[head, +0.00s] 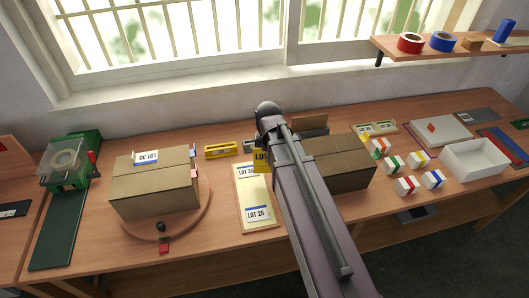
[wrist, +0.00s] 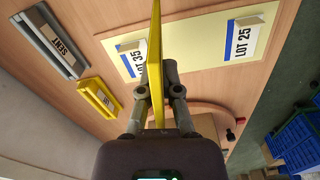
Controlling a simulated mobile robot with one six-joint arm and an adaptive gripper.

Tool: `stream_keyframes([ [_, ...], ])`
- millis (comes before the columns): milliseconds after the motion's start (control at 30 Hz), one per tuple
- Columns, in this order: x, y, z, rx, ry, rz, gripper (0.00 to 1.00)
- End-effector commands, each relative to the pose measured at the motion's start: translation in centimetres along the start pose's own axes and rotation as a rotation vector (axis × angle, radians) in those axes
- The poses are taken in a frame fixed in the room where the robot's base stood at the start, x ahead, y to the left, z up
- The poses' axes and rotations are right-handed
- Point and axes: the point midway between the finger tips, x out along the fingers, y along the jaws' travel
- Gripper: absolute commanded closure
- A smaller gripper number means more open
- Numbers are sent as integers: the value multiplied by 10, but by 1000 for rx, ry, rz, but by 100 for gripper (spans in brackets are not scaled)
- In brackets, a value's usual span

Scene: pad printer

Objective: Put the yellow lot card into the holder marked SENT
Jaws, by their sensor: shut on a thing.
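The yellow lot card (wrist: 154,45) stands edge-on between the fingertips of my gripper (wrist: 158,95) in the wrist view, which is shut on it. In the head view the card (head: 260,161) shows partly beside my arm, with "LO" readable; my fingertips are hidden there. The grey holder marked SENT (wrist: 47,38) lies on the table at the upper left of the wrist view, apart from the card. In the head view a grey piece of it (head: 249,147) shows, partly hidden by my arm. A yellow holder (head: 220,150) sits beside it and also shows in the wrist view (wrist: 98,98).
A pale board (head: 247,208) bearing LOT 35 and LOT 25 cards lies below the holders. A carton (head: 155,188) on a round turntable stands left, another carton (head: 345,163) right of my arm. Small boxes and a white tray (head: 475,160) are farther right.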

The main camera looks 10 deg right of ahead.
Motion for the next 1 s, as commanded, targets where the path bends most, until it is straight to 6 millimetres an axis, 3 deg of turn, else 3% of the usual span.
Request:
stream_keyframes([
  [267, -8, 54, -9, -44, 0, 0, 100],
  [700, -24, 164, -27, -154, 0, -2, 100],
  [1000, -27, 193, -31, -187, 0, -2, 100],
])
